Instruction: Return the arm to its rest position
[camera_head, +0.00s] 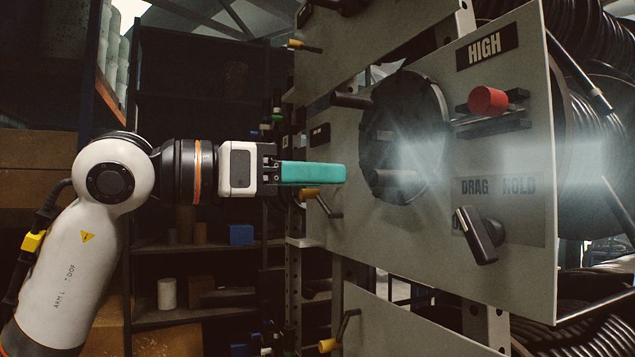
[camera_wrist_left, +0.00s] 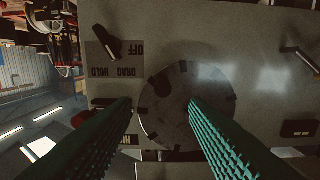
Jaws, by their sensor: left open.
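My left arm comes in from the left in the head view, stretched toward a grey machine panel (camera_head: 345,215). Its gripper (camera_head: 343,174) has green fingers and points right at the panel, with a dark round die head (camera_head: 404,137) just beyond the tips. In the left wrist view the two ribbed green fingers (camera_wrist_left: 160,102) stand apart with nothing between them, and the round die head (camera_wrist_left: 168,110) lies ahead. The gap between fingertips and panel is hard to judge. My right gripper is in neither view.
The panel carries a red knob (camera_head: 487,100) under the HIGH label and a black lever (camera_head: 479,235) below the DRAG and HOLD labels. A short handle (camera_head: 324,204) sticks out near the fingers. Dark shelves (camera_head: 200,90) stand behind the arm. Coiled hoses (camera_head: 600,150) hang at the right.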

